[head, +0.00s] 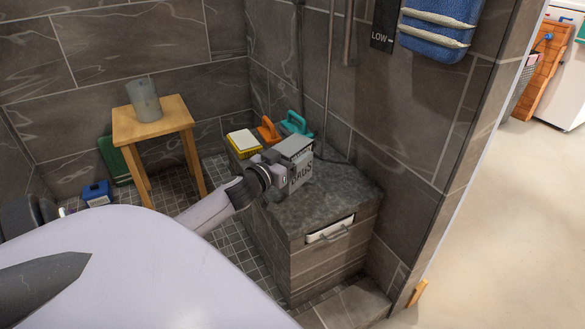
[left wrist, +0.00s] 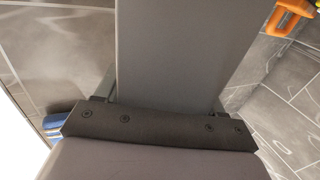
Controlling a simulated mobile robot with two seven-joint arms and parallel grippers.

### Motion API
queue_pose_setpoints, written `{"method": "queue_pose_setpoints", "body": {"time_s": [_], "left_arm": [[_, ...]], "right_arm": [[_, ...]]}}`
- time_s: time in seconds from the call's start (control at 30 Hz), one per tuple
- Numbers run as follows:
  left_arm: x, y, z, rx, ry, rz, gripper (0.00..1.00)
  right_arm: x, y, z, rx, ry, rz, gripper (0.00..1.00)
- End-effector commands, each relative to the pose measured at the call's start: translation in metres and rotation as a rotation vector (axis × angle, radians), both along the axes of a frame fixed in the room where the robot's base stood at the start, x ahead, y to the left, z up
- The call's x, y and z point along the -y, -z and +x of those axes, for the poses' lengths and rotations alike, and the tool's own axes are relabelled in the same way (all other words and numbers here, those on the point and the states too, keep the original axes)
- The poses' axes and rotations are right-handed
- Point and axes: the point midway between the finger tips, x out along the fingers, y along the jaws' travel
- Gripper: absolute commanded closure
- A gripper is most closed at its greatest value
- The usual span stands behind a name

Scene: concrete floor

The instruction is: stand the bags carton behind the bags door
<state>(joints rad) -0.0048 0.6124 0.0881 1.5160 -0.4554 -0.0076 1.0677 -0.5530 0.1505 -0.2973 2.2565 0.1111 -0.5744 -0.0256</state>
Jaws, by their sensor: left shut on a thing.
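A grey carton (head: 299,170) with partly legible dark lettering on its side is at the stone bench, in my left gripper (head: 282,172). The carton also fills the upper middle of the left wrist view (left wrist: 185,45), with a finger along each side. It is upright, over the bench top; I cannot tell whether it touches the stone. A front panel with a handle (head: 328,255) is in the near end of the bench, with a white strip in an opening at its top. No door label is readable. My right gripper is out of view.
On the bench (head: 330,190) behind the carton are a yellow-and-white block (head: 243,143), an orange-handled tool (head: 268,131) and a teal one (head: 296,124). A wooden stool (head: 155,122) bears a grey cylinder (head: 144,100). The near bench top is clear. Walls close the back and right.

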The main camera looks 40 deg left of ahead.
Motion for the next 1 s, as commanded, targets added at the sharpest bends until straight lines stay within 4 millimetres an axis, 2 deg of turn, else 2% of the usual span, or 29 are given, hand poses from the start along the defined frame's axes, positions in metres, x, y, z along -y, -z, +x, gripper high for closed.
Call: {"method": "queue_pose_setpoints", "body": {"time_s": [0.23,0.4,0.5,0.93,0.97,1.0], "left_arm": [[0.0,0.005,0.001,0.005,0.0,0.002,0.75],[0.0,0.034,0.001,0.003,-0.001,-0.002,0.75],[0.0,0.044,0.001,0.004,0.0,-0.001,0.75],[0.0,0.049,0.001,0.004,0.001,0.001,0.75],[0.0,0.049,0.0,0.001,0.001,0.002,0.25],[0.0,0.049,0.0,0.001,0.001,0.002,0.12]], "right_arm": [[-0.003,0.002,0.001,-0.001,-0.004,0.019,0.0],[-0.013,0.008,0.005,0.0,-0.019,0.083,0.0],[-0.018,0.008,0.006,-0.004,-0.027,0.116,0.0],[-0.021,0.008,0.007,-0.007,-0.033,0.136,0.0],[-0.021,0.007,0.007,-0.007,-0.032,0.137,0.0],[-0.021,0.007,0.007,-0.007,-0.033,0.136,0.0]]}}
